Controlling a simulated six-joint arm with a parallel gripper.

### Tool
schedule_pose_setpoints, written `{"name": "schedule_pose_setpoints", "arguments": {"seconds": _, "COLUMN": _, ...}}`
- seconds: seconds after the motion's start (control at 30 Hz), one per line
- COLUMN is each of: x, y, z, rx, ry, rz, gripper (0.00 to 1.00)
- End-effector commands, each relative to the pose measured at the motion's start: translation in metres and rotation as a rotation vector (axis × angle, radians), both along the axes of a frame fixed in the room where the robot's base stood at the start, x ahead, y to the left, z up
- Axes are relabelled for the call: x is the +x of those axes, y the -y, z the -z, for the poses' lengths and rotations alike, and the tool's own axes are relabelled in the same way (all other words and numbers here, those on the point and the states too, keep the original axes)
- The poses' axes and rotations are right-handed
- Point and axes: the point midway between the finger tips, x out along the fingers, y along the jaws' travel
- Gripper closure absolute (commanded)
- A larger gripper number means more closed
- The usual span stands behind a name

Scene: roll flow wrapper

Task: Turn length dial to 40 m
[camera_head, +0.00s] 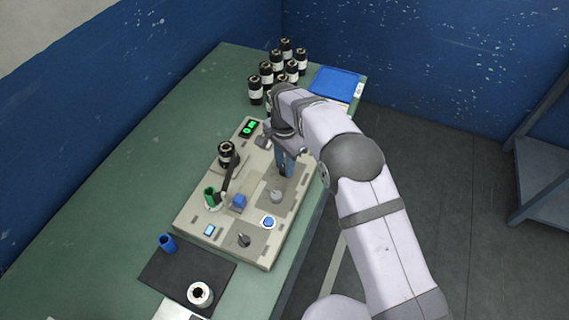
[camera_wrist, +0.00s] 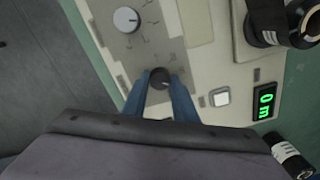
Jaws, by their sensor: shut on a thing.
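A small dark round knob (camera_wrist: 158,80) on the machine panel sits between the blue fingers of my gripper (camera_wrist: 160,79) in the wrist view. The fingers are shut on it from both sides. In the head view my gripper (camera_head: 285,174) points down at the panel and hides this knob. I cannot read the marks around it or tell whether it is the length dial. A green display (camera_wrist: 264,101) reads 0 m in the wrist view; it also shows in the head view (camera_head: 249,128). A larger light grey dial (camera_wrist: 126,19) with printed marks sits beside the gripped knob.
The beige machine (camera_head: 187,217) stands on a green table (camera_head: 135,165). Several black-and-white rolls (camera_head: 255,90) and a blue tray (camera_head: 335,83) stand at the back.

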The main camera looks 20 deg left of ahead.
Motion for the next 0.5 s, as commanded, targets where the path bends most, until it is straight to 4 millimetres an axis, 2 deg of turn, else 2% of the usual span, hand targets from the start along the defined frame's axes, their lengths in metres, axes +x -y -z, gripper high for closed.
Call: {"name": "schedule_pose_setpoints", "arguments": {"seconds": 0.5, "x": 0.0011, "y": -0.0007, "z": -0.0016, "rx": 0.003, "ry": 0.004, "rz": 0.061, "gripper": 0.97}}
